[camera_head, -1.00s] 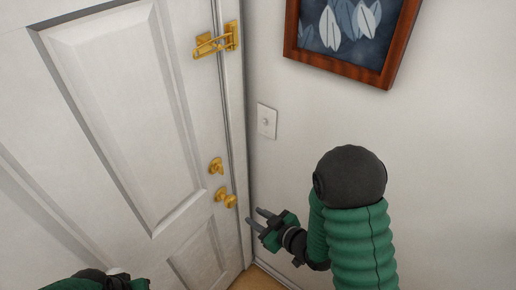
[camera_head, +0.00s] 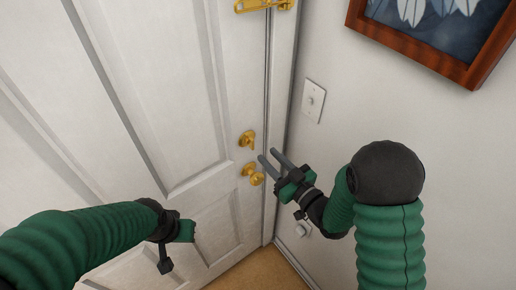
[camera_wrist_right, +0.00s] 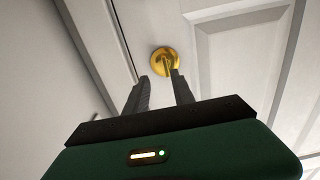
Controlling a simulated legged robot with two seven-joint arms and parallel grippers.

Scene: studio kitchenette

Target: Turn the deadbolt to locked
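The brass deadbolt turn piece (camera_head: 246,139) is on the white door (camera_head: 150,60), near its right edge and above the brass door knob (camera_head: 252,174). My right gripper (camera_head: 268,155) is open and empty, with its two fingers apart, just right of the deadbolt and knob. In the right wrist view, a round brass plate with a narrow turn piece, which looks like the deadbolt (camera_wrist_right: 165,60), lies beyond the fingertips (camera_wrist_right: 159,76). The right finger overlaps its lower edge; contact cannot be told. My left gripper (camera_head: 184,232) is low in front of the door, its fingers not clearly visible.
A brass swing latch (camera_head: 262,5) is high on the door edge. A light switch (camera_head: 313,100) and a framed leaf picture (camera_head: 440,40) are on the right wall. A pale wall fitting (camera_head: 302,229) is low behind my right arm. Some tan floor (camera_head: 262,270) shows below.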

